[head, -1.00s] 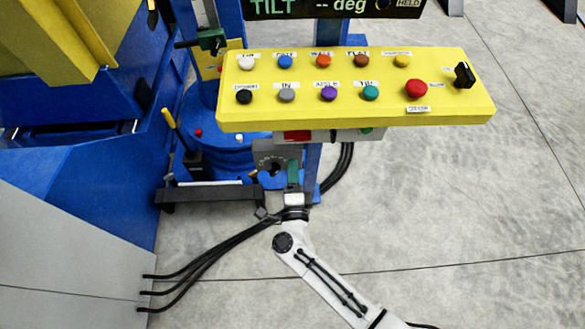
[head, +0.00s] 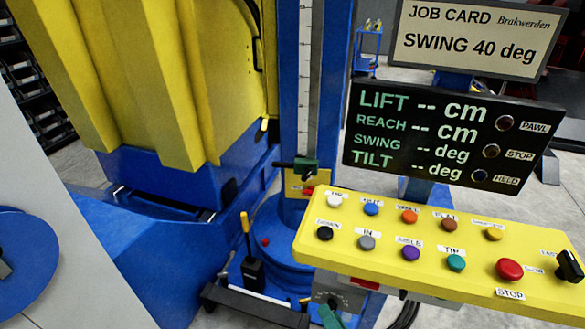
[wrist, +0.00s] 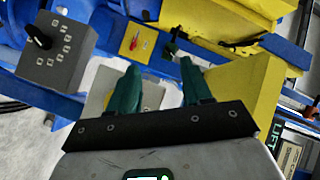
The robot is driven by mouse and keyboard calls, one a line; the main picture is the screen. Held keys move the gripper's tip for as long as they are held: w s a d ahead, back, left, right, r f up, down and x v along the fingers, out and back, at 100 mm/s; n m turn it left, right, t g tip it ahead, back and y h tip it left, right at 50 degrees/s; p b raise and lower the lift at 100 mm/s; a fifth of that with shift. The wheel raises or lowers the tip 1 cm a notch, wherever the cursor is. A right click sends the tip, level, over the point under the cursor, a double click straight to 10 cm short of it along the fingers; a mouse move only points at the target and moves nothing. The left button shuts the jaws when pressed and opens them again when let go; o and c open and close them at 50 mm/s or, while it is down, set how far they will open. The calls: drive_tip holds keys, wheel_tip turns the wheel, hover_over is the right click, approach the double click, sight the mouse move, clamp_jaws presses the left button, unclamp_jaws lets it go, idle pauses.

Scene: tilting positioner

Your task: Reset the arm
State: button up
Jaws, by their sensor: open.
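My gripper (wrist: 160,72) shows in the wrist view with its two green fingers apart and nothing clearly held between them. In the head view only a green part of my gripper (head: 331,317) shows at the bottom edge, below the yellow control panel (head: 470,292). The rest of my arm is out of that view. The panel carries several coloured buttons, a red STOP button (head: 509,270) and a black switch (head: 569,266). A grey box with a black knob (wrist: 42,40) is at the upper left of the wrist view.
A black display (head: 450,140) shows dashes for lift, reach, swing and tilt. A job card (head: 475,40) above it reads SWING 40 deg. A blue column (head: 287,100) and large yellow part (head: 190,80) stand left. A yellow-handled lever (head: 246,240) stands near the column base.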

drive_tip(key=s+d+n+g+h, duration=0.3)
drive_tip(key=s+d+g, duration=0.4)
drive_tip(key=s, duration=0.6)
drive_tip(key=s+d+n+g+h, duration=0.3)
drive_tip(key=s+d+g, duration=0.4)
drive_tip(key=s+d, duration=0.4)
drive_tip(key=s+n, duration=0.1)
drive_tip(key=s, duration=0.2)
drive_tip(key=shift+s+r, duration=0.15)
drive_tip(key=shift+s, duration=0.05)
